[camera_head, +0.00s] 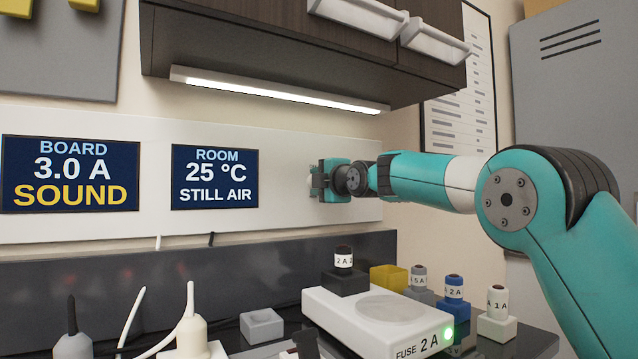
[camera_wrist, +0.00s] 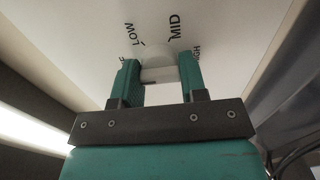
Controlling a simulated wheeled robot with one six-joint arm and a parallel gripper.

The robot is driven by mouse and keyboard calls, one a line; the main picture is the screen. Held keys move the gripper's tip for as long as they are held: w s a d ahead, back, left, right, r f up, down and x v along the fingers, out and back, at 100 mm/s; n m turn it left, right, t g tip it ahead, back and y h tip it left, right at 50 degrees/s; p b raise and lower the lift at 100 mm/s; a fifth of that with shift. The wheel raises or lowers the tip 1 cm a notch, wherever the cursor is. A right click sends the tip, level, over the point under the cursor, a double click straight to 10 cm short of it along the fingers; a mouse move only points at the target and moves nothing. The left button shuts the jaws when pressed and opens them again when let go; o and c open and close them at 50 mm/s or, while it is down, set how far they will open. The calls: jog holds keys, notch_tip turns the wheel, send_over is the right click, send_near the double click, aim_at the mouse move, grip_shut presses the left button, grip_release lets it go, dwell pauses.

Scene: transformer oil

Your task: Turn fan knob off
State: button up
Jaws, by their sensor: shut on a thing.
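The fan knob (camera_wrist: 157,54) is a round white knob on the pale wall panel, seen in the wrist view. Labels LOW, MID and a partly covered HIGH stand around it; a further label at the left is mostly hidden by a finger. My gripper (camera_wrist: 160,76) has its two teal fingers on either side of the knob, shut on it. In the head view my gripper (camera_head: 317,182) is at the wall panel, right of the ROOM display, and hides most of the knob.
The ROOM display (camera_head: 214,177) reads 25 °C, STILL AIR. The BOARD display (camera_head: 70,173) reads 3.0 A, SOUND. Below are a white fuse unit (camera_head: 385,320) marked 2 A with a green light, and several labelled fuses. A dark cabinet (camera_head: 300,50) hangs above.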

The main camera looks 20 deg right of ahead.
jog(key=o, duration=0.9)
jog(key=b+v, duration=0.3)
jog(key=v, duration=1.4)
jog(key=shift+s, duration=0.2)
